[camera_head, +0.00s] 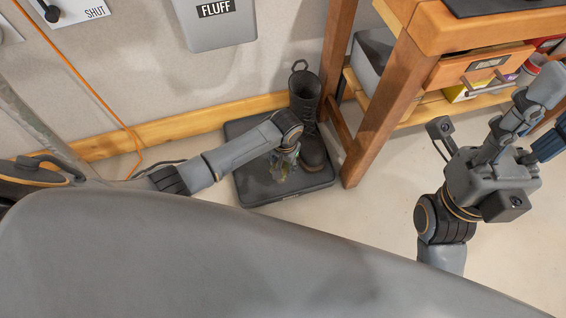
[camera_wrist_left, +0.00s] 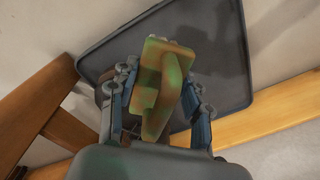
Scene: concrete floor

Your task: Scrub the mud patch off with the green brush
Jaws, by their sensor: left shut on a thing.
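My left gripper (camera_head: 284,164) is low over the dark tray on the floor, in front of the boot. In the left wrist view its fingers (camera_wrist_left: 160,104) are closed around the green brush (camera_wrist_left: 172,85), which has brownish smears on it. In the head view the brush is small and mostly hidden among the fingers.
The dark tray (camera_head: 258,186) also shows in the left wrist view (camera_wrist_left: 225,72). A black boot (camera_head: 304,92) stands on its back right part. A wooden workbench (camera_head: 372,95) with shelves stands right of it. A grey FLUFF bin (camera_head: 217,28) hangs on the wall. Floor right of the tray is clear.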

